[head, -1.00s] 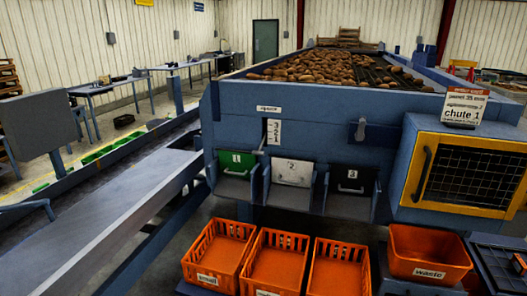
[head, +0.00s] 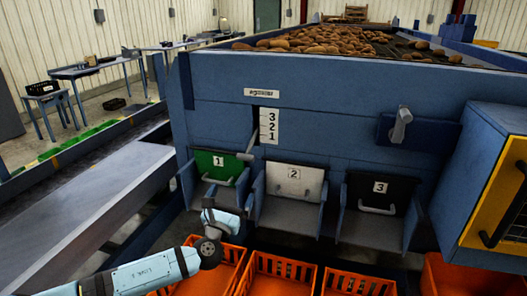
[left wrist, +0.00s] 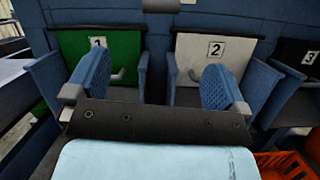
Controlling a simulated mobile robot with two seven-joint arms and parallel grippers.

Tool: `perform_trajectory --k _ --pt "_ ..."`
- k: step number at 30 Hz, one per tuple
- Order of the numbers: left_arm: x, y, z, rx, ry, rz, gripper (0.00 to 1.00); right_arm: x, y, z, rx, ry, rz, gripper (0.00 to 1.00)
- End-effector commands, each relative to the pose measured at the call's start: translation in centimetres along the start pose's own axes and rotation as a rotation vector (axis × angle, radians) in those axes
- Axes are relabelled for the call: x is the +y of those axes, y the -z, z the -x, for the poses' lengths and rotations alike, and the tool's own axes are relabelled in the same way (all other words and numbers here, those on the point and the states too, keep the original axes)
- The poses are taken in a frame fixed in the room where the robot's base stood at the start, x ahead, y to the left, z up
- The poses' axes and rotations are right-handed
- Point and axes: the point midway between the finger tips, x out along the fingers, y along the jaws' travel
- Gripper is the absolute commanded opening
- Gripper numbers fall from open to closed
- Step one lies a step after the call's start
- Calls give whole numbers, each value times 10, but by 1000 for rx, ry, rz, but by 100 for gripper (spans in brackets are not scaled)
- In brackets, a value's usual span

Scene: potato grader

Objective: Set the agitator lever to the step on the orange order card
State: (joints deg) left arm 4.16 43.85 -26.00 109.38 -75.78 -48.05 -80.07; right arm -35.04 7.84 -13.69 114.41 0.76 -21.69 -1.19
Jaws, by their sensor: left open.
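The agitator lever (head: 246,157) is a grey handle at the bottom of a dark vertical slot, below the 1 of a white 3-2-1 scale (head: 268,126). A nameplate (head: 262,93) sits above it, its print blurred. My left gripper (head: 222,220) is in front of and below the lever, near chutes 1 and 2, apart from it. In the left wrist view my left gripper (left wrist: 157,78) has its two blue fingers spread, with nothing between them. A grey piece at the top edge there may be the lever. The order card is out of view now. My right gripper is not in view.
Green chute 1 (head: 218,168), white chute 2 (head: 294,181) and black chute 3 (head: 378,190) have flaps with handles. Orange crates (head: 283,266) stand below. Another grey handle (head: 402,125) is on the right panel. A yellow-framed guard (head: 497,185) juts out at right.

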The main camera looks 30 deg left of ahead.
Motion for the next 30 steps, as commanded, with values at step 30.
perform_trajectory --k 30 --pt "4 -12 -141 -36 -4 -60 100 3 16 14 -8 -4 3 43"
